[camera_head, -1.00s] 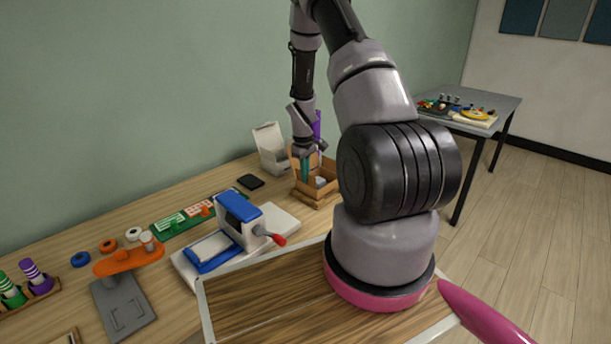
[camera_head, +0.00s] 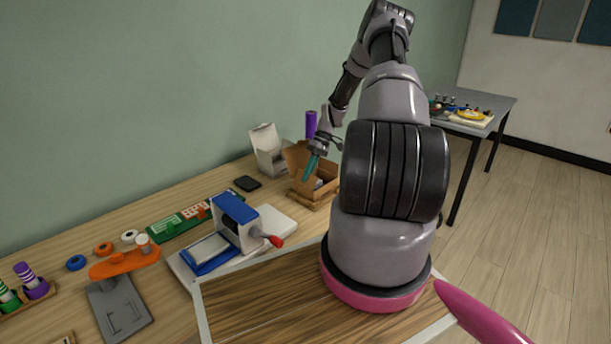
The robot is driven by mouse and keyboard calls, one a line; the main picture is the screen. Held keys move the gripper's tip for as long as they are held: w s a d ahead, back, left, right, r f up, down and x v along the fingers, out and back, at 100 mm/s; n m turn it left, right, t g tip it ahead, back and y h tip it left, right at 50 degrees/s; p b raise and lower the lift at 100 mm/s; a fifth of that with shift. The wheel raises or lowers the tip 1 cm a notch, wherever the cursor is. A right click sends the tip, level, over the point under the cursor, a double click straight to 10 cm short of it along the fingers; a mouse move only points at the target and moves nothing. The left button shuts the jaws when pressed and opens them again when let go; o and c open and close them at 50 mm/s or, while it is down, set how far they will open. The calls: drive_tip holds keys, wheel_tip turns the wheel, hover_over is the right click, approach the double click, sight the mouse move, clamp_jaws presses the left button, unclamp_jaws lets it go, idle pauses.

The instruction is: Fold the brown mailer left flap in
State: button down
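The brown mailer (camera_head: 324,191) is a small open cardboard box near the far end of the wooden workbench, with a brown flap (camera_head: 296,158) standing up at its back left. Something pale is partly visible inside it. My gripper (camera_head: 310,169) is over the left part of the mailer, tilted, with its teal fingers pointing down and left. The fingers overlap in this view, so their gap and any contact with the flap cannot be made out. My arm stands close to the mailer's right side in the picture.
A white open box (camera_head: 268,152) and a purple cylinder (camera_head: 311,124) stand behind the mailer. A black flat item (camera_head: 247,183) lies to its left. A blue-and-white press with a red handle (camera_head: 236,222) stands nearer. Several small parts fill the bench's left side.

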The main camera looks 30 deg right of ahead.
drive_tip(key=shift+w+d+f+g+y, duration=0.1)
drive_tip(key=shift+d+f+g+y, duration=0.15)
drive_tip(key=shift+y, duration=0.5)
drive_tip(key=shift+d+f+g+y, duration=0.15)
drive_tip(key=shift+f+g+y, duration=0.1)
drive_tip(key=shift+y, duration=0.5)
drive_tip(key=c, duration=1.1)
unclamp_jaws()
drive_tip(key=shift+d, duration=0.1)
drive_tip(key=v, duration=1)
drive_tip(key=shift+w+d+r, duration=0.15)
drive_tip(key=shift+d+r, duration=0.05)
drive_tip(key=shift+d, duration=0.1)
